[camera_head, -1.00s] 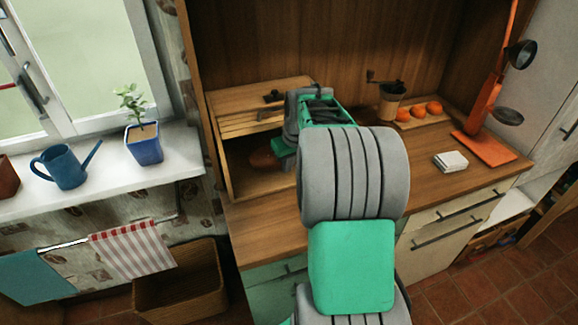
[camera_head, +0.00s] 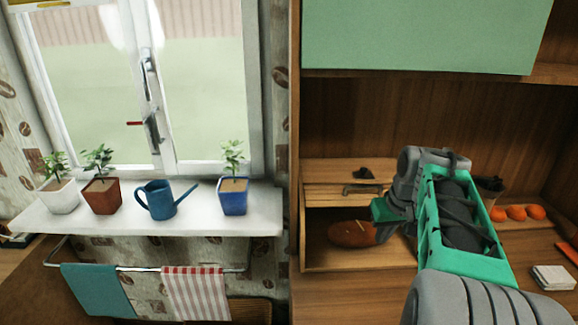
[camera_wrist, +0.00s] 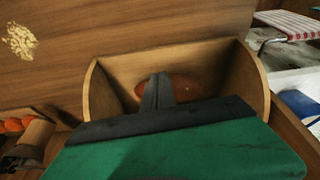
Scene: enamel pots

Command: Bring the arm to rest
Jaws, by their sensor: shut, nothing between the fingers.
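My gripper (camera_head: 383,232) is at the front of an open wooden bread box (camera_head: 318,254) on the worktop, at the end of my green and grey arm. In the wrist view its dark fingers (camera_wrist: 158,88) are together and empty, pointing into the box. A brown loaf (camera_head: 350,234) lies inside the box; the fingers hide part of it in the wrist view (camera_wrist: 184,86). I cannot tell whether the fingers touch the loaf. The arm is extended forward over the worktop.
A green cabinet door (camera_head: 425,35) is above. Oranges (camera_head: 517,213) and a white stack (camera_head: 553,277) are at right. On the windowsill (camera_head: 120,226) stand a blue watering can (camera_head: 160,202), a blue pot (camera_head: 233,198), a red pot (camera_head: 102,196) and a white pot (camera_head: 60,198).

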